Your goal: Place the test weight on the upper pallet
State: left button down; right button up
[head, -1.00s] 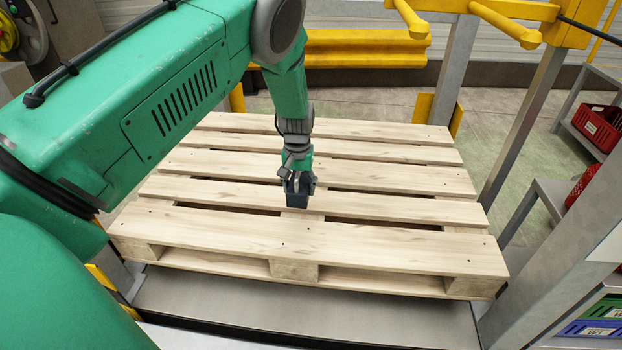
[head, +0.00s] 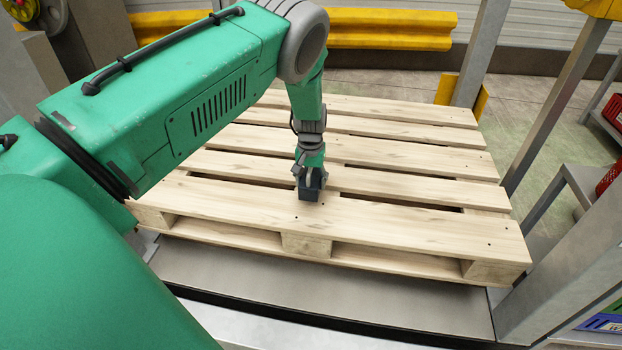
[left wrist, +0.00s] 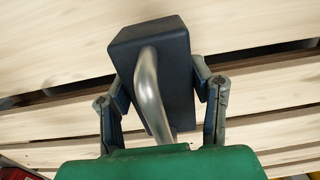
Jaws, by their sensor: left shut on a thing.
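The test weight (left wrist: 168,62) is a dark block with a curved metal handle in the left wrist view. It also shows as a small dark block (head: 310,192) in the head view. My left gripper (left wrist: 160,95) is shut on it, with a finger on each side; it also shows in the head view (head: 309,178). The weight is over the front boards of the pale wooden pallet (head: 400,221). Whether its underside touches the boards I cannot tell. My right gripper is not in view.
The pallet rests on a grey metal platform (head: 330,290). A grey post (head: 565,265) stands close to its right. Yellow rails (head: 390,28) run behind it. A red crate (head: 612,112) sits on a shelf at the right. The boards around the weight are bare.

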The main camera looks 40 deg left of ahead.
pick_arm(q)
notch_tip(320, 180, down, 3)
jog(key=shift+w+r+b, duration=0.1)
jog(key=shift+b, duration=0.45)
jog(key=c, duration=0.7)
grip_release()
jog(key=shift+s, duration=0.2)
